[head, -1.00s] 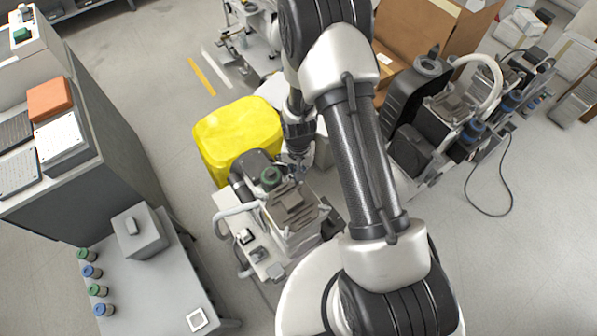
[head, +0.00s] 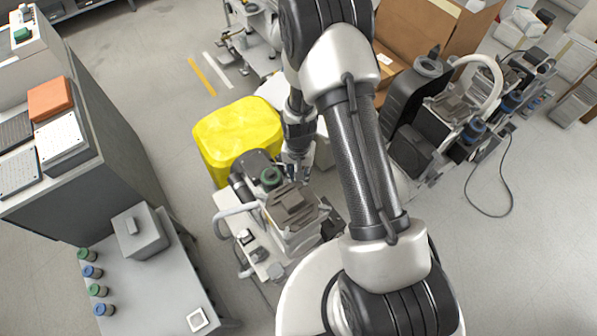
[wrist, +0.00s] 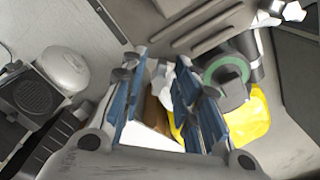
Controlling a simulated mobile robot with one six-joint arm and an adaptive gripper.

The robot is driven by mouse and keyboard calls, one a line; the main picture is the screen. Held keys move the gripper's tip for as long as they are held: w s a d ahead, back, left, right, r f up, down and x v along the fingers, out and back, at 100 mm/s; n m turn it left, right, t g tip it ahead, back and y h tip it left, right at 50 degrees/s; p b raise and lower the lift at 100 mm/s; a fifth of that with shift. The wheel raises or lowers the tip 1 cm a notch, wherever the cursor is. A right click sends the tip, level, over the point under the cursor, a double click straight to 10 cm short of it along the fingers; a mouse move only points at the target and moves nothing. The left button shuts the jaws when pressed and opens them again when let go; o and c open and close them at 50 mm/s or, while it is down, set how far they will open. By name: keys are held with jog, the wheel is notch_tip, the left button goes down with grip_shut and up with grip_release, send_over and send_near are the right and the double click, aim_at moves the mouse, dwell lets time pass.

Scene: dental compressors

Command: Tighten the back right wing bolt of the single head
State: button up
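The single head compressor (head: 297,207) stands on the floor in the middle of the head view, with a grey ribbed cover and a green-ringed dark part (head: 271,178) at its back left. In the wrist view the ribbed cover (wrist: 200,22) is at the top and the green ring (wrist: 226,70) at the right. My gripper (head: 299,172) is at the back of the compressor. In the wrist view its blue-padded fingers (wrist: 161,80) are apart. A small pale shape lies between the fingertips; I cannot tell whether it is the wing bolt, or whether they touch it.
A yellow bin (head: 238,130) stands just behind the compressor. A larger compressor (head: 455,110) with a black housing stands at the right, beside cardboard boxes (head: 412,40). A grey table (head: 160,285) with several capped jars is at the lower left. Floor at the lower right is clear.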

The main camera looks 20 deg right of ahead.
jog(key=shift+r, duration=4)
jog(key=s+r+n+t, duration=0.1)
jog(key=s+r, duration=0.2)
jog(key=r, duration=0.8)
jog(key=s+r+n+t, duration=0.1)
jog(key=s+r+n, duration=0.1)
jog(key=r, duration=0.9)
jog(key=s+r+n+t, duration=0.2)
jog(key=s+r, duration=0.8)
jog(key=s, duration=0.5)
jog(key=shift+s+d+n+t, duration=0.15)
jog(key=shift+d+n+t, duration=0.15)
